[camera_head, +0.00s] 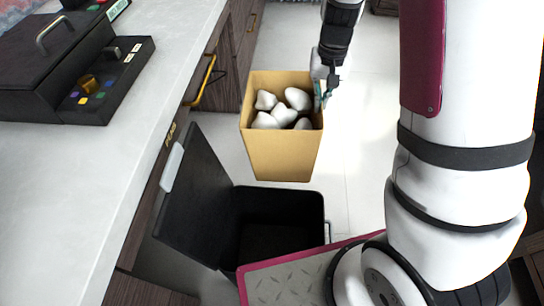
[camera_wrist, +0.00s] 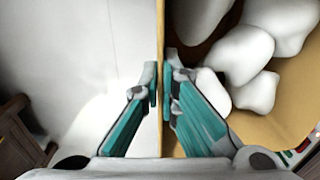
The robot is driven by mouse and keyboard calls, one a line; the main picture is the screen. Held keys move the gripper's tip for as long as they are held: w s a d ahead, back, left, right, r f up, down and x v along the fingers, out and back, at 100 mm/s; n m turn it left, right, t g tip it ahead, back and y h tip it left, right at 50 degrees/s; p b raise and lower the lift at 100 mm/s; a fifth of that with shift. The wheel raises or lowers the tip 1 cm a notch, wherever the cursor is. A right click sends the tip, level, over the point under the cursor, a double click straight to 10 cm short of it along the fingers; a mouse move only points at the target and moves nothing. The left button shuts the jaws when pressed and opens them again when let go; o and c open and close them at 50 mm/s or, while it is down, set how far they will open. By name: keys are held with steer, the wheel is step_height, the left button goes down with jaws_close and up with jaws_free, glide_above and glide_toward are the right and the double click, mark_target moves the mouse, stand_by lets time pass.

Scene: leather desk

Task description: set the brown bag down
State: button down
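The brown bag (camera_head: 281,155) is an open-topped, box-like bag, upright in the middle of the head view. It holds several white rounded lumps (camera_head: 284,116). My gripper (camera_head: 320,97) is at the bag's right rim. In the wrist view, my gripper's (camera_wrist: 161,88) teal fingers are on either side of the bag's thin wall (camera_wrist: 161,40), pinching it, with the right finger inside the bag. The white lumps (camera_wrist: 242,52) show to the right of the wall. I cannot tell whether the bag's bottom touches the floor.
A black bin (camera_head: 280,225) with its lid (camera_head: 197,190) raised stands just in front of the bag. A light counter (camera_head: 60,200) with a black case (camera_head: 50,65) runs along the left. Pale floor (camera_head: 365,130) is clear right of the bag.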

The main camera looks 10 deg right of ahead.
steer(key=w+f+m+b, duration=0.1)
steer(key=w+f+m, duration=0.1)
steer(key=f, duration=0.3)
steer(key=w+a+f+m, duration=0.1)
steer(key=w+f+m, duration=0.1)
steer(key=f, duration=0.4)
steer(key=w+f+m+b, duration=0.1)
steer(key=w+f+m, duration=0.1)
steer(key=f, duration=0.4)
steer(key=shift+w+a+f+b, duration=0.15)
steer(key=shift+f+b, duration=0.1)
steer(key=shift+b, duration=0.05)
step_height(320, 180, down, 18)
steer(key=a+f+m+b, duration=0.1)
steer(key=m+b, duration=0.1)
steer(key=m, duration=0.6)
steer(key=w+a+f+b, duration=0.1)
steer(key=w+f+b, duration=0.1)
steer(key=w+b, duration=0.2)
steer(key=w+a+f+b, duration=0.1)
steer(key=w+b, duration=0.3)
steer(key=w, duration=0.7)
steer(key=shift+w+a+f+t, duration=0.3)
steer(key=shift+a+f+t, duration=0.1)
steer(key=shift+f, duration=0.65)
steer(key=c, duration=1.8)
jaws_free()
step_height(320, 180, up, 12)
steer(key=p, duration=0.4)
steer(key=shift+s, duration=0.45)
